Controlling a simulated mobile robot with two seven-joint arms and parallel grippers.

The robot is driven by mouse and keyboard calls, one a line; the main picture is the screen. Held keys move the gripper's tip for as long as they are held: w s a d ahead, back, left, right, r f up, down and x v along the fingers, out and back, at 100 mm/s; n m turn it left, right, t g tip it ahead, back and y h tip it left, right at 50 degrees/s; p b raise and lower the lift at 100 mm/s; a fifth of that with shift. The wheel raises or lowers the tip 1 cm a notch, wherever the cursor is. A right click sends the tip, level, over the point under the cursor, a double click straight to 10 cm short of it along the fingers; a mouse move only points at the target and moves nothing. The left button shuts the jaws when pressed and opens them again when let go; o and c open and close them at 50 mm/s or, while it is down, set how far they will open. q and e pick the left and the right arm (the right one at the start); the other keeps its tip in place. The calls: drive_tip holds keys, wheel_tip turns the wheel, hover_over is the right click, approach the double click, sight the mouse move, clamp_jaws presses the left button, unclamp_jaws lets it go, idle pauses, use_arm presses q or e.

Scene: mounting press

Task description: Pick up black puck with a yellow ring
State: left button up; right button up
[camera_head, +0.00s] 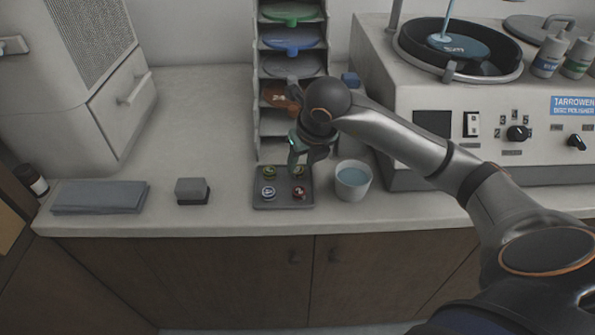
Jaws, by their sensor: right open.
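Several small round pucks sit on a dark grey square tray (284,206) at the front of the counter. The back-left puck (269,171) is dark with a yellow-green ring. The back-right puck (298,171) also shows a yellowish colour, but it lies close under my gripper and its ring is hard to make out. The front-left puck (268,193) is bluish white, and the front-right puck (299,193) is reddish. My right gripper (302,160) is open and points down over the back right of the tray. My left gripper is out of view.
A cup of bluish liquid (353,181) stands close to the tray's right. A shelf rack with coloured discs (291,12) rises behind. A polishing machine (466,95) fills the right. A grey block (192,191) and folded cloth (100,197) lie left, with clear counter between.

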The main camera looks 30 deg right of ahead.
sight(298, 170)
drive_tip(key=shift+x, duration=1.5)
drive_tip(key=shift+c, duration=0.3)
clamp_jaws()
